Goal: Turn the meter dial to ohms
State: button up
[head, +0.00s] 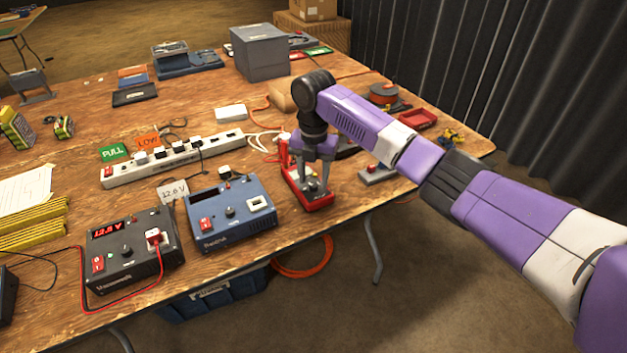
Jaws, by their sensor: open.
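A red device with a grey face, which looks like the meter (322,203), lies near the front edge of the wooden table. My gripper (313,187) points down over its face, with the fingers apart. A small dark knob, likely the dial, shows between or just below the fingertips. I cannot tell whether the fingers touch it. The dial's markings and pointer are too small to read, and the gripper hides part of the meter.
A blue power unit (231,222) stands just left of the meter, with a black unit (128,256) further left. A white power strip (170,161) lies behind them. A small grey block with a red switch (376,173) sits to the right. The table edge (345,206) is close in front.

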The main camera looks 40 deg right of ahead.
jog(key=shift+f, duration=0.75)
grip_shut()
